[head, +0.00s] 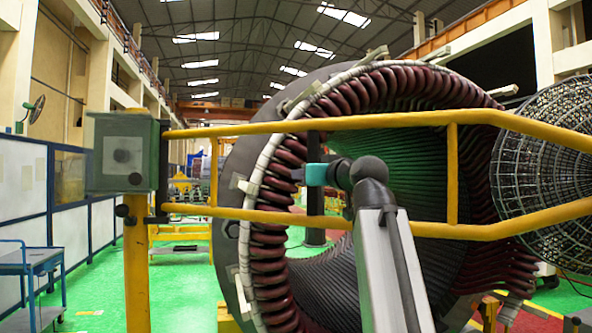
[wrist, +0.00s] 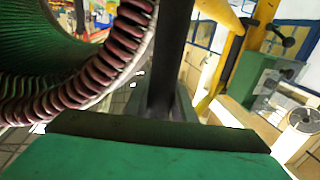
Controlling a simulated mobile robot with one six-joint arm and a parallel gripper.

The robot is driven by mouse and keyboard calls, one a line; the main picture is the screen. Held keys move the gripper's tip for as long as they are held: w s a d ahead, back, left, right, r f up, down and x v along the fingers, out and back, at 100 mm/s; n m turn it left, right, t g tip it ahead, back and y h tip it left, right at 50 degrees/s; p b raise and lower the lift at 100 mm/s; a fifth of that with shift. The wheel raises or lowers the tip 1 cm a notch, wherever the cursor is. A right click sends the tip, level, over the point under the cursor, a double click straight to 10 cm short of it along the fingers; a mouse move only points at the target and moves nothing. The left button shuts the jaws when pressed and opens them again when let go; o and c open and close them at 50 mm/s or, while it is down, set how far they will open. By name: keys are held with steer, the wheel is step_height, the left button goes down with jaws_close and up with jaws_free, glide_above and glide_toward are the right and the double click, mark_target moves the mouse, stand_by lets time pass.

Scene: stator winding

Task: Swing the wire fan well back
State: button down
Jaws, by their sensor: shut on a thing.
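The wire fan (head: 548,165) is a large round wire cage at the right of the head view, cut off by the edge. It joins a yellow two-rail swing frame (head: 400,122) that reaches left to a post with a green box (head: 122,155). The frame has a dark upright bar (head: 316,201) between its rails. My gripper (head: 316,174) has teal jaws and is shut on this bar. In the wrist view the bar (wrist: 172,50) rises from behind the green jaw (wrist: 160,150). The far side of the grip is hidden.
A large stator (head: 265,225) with dark red coil ends stands close behind the frame. The coils (wrist: 95,85) fill the left of the wrist view. A blue cart (head: 32,262) stands at the left. Green floor (head: 180,290) is open between the post and the stator.

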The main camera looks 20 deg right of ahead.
steer(key=shift+s+d+f, duration=0.15)
steer(key=shift+s+f, duration=0.05)
steer(key=shift+s, duration=0.25)
steer(key=shift+f, duration=0.1)
steer(key=c, duration=1.7)
jaws_free()
steer(key=shift+s+d, duration=0.1)
steer(key=shift+d, duration=0.1)
steer(key=shift+o, duration=1.1)
steer(key=shift+s+d+r, duration=0.2)
steer(key=shift+s+d, duration=0.15)
steer(key=shift+a+r, duration=0.1)
steer(key=shift+r, duration=0.1)
steer(key=shift+w+a, duration=0.1)
steer(key=shift+p, duration=0.3)
